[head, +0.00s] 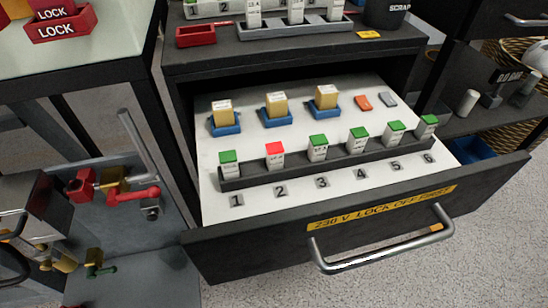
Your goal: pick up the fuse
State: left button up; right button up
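An open drawer (330,215) holds a dark rail (330,167) with several upright fuse-like blocks above the numbers 1 to 6. The block at number 2 has a red top (275,154). The others have green tops, such as those at number 1 (229,163) and number 3 (318,147). Behind the rail stand three yellowish blocks with white tops (223,111) in blue holders (225,127). I cannot tell which piece is the task's fuse. Neither of my grippers is in view.
A long metal handle (385,243) sticks out from the drawer front. The dark cabinet top (290,48) overhangs the drawer's back and carries another rail of blocks, a red tray (196,36) and a scrap bin (385,14). Red lock boxes (62,24) stand at upper left.

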aim_at(275, 152)
jog(key=l+u, duration=0.15)
jog(key=u, duration=0.25)
jog(key=l+u, duration=0.1)
jog(key=u, duration=0.35)
jog(key=l+u, duration=0.25)
jog(key=l, duration=0.2)
jog(key=l+u, duration=0.25)
jog(key=l, duration=0.2)
jog(key=k+l, duration=0.1)
jog(key=l, duration=0.25)
jog(key=k+l+u, duration=0.1)
jog(key=l, duration=0.25)
jog(key=k+l, duration=0.1)
jog(key=l, duration=0.3)
jog(key=k+l, duration=0.1)
jog(key=l, duration=0.25)
jog(key=u, duration=0.05)
